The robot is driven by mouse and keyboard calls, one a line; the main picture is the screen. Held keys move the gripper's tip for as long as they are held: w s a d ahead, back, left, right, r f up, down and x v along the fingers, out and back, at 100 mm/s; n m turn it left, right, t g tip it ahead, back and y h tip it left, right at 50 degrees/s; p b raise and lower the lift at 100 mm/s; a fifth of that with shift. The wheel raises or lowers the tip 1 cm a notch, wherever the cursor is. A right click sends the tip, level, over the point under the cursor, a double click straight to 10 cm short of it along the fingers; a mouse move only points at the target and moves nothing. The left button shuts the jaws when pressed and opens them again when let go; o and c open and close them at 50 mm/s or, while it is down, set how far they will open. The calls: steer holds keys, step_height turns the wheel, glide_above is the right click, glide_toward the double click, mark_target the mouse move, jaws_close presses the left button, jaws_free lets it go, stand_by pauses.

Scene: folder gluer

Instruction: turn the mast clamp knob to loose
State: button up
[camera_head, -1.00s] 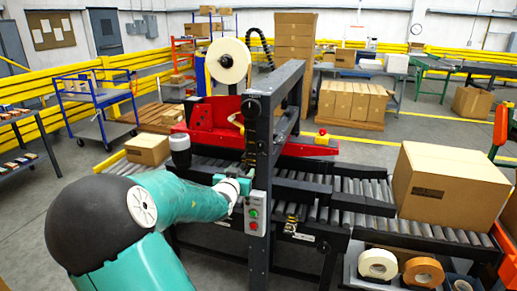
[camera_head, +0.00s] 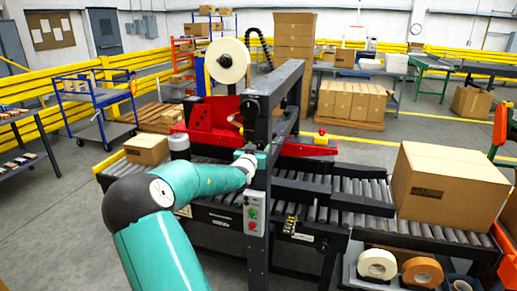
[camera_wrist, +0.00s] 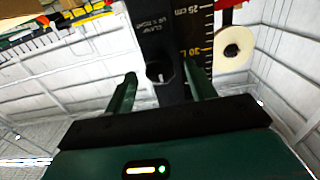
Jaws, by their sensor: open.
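The mast clamp knob (camera_wrist: 158,72) is a dark round knob with a pale pointer mark, on the dark mast face in the wrist view. White lettering beside it is only partly legible. My gripper (camera_wrist: 159,82) is open, its two green fingers apart on either side of the knob in the picture. No contact between fingers and knob shows. In the head view my gripper (camera_head: 264,157) is up against the dark mast (camera_head: 260,205), at mid height.
A centimetre scale (camera_wrist: 198,35) runs beside the knob. A tape roll (camera_head: 228,61) sits above the red machine head (camera_head: 212,120). A control box with green and red buttons (camera_head: 253,214) is below my gripper. A large carton (camera_head: 446,190) rests on the roller conveyor (camera_head: 350,190).

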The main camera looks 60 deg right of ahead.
steer(key=shift+d, duration=0.55)
steer(key=shift+c, duration=0.4)
steer(key=c, duration=0.9)
steer(key=shift+o, duration=0.2)
